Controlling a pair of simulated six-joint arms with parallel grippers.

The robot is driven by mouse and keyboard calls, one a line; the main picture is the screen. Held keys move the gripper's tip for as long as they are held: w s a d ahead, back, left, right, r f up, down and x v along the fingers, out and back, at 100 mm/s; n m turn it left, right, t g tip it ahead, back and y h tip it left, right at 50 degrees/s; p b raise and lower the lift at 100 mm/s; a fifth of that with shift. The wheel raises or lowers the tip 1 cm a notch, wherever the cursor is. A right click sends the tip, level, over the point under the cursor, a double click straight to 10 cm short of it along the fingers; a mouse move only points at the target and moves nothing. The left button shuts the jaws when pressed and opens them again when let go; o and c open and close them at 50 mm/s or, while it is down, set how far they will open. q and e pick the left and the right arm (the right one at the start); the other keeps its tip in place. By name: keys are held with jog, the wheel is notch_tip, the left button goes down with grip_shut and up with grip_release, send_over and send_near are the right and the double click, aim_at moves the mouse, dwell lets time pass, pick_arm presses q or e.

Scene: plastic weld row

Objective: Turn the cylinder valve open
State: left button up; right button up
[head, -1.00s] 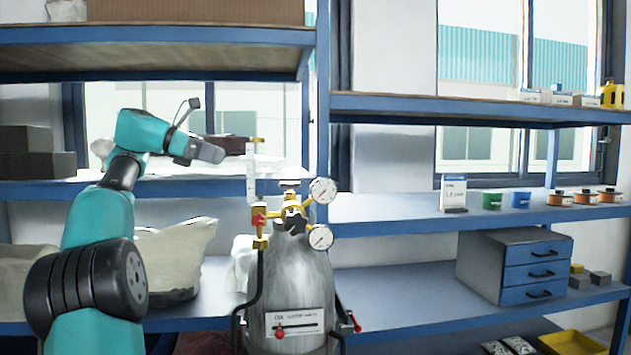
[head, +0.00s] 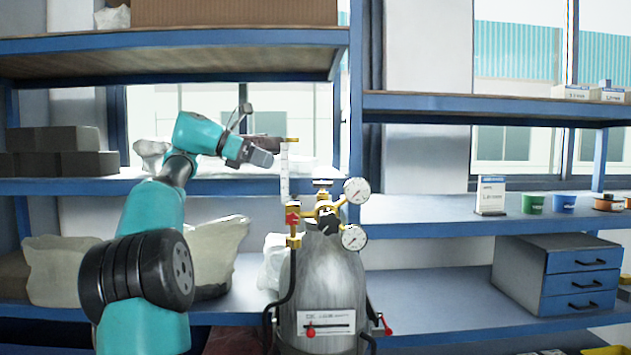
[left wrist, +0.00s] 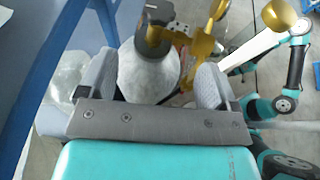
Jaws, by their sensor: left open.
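A grey gas cylinder (head: 322,285) stands upright in front of the lower shelf. Its valve knob (head: 322,184) is on top, beside a brass regulator (head: 322,208) with two round gauges and a clear upright flow tube (head: 284,172). My left gripper (head: 263,157) is above and left of the valve, close to the flow tube's top in the picture. In the left wrist view the open jaws (left wrist: 154,82) straddle the view of the cylinder body (left wrist: 148,76). The dark valve knob (left wrist: 154,40) shows beyond them. Nothing is held. My right gripper is not seen.
Blue shelving (head: 200,186) runs behind the cylinder, with a post (head: 356,100) just right of the valve. Dark hoses (head: 281,300) hang beside the cylinder. Grey blocks (head: 60,150) and pale sacks (head: 215,250) lie left. A drawer box (head: 575,275) stands right.

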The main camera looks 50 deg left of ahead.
aim_at(321, 182)
pick_arm(q)
jog(key=x, duration=1.3)
jog(key=shift+w+d+f, duration=0.15)
jog(key=shift+w, duration=0.15)
jog(key=shift+c, duration=0.4)
